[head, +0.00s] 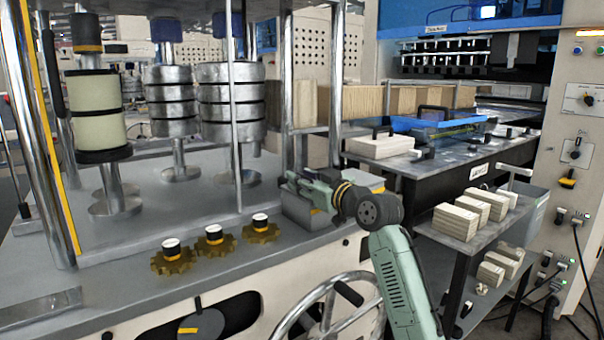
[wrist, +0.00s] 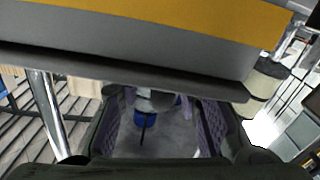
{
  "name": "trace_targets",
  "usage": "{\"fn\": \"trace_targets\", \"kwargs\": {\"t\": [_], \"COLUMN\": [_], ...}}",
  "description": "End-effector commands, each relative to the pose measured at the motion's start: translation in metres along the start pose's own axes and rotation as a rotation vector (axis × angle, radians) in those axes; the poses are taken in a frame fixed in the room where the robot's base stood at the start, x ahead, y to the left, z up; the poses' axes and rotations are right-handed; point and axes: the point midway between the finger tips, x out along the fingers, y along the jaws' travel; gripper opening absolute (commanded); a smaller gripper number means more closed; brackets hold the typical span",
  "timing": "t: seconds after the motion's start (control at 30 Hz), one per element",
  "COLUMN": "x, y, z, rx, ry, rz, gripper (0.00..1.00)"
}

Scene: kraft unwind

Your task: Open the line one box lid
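The box (head: 300,212) is grey with yellow marking and stands on the machine ledge, partly hidden behind my arm. A grey and yellow top part (head: 365,180), which looks like its lid, shows behind my wrist. In the wrist view a grey panel with a yellow band, probably the lid (wrist: 130,42), fills the upper part and ends in a dark lower edge. My gripper (head: 292,184) is at the box. In the wrist view its two fingers (wrist: 160,115) are apart with nothing between them, just beyond the panel's edge. I cannot tell whether they touch it, or how far the lid is open.
Several yellow gears with black-and-white knobs (head: 214,240) stand on the ledge left of the box. Metal posts and rollers (head: 230,105) rise behind. A handwheel (head: 325,310) is below. A cart (head: 470,225) with pale stacks stands at the right.

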Motion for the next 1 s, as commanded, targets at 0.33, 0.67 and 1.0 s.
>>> {"fn": "trace_targets", "kwargs": {"t": [0.33,0.67,1.0], "x": [0.0070,0.0068,0.0066], "y": [0.0003,0.0002,0.0010], "z": [0.0002,0.0001,-0.0001], "rx": [-0.001,-0.001,-0.001], "ry": [0.000,0.001,0.001], "rz": [0.001,0.001,0.003], "gripper": [0.31,0.12,0.00]}}
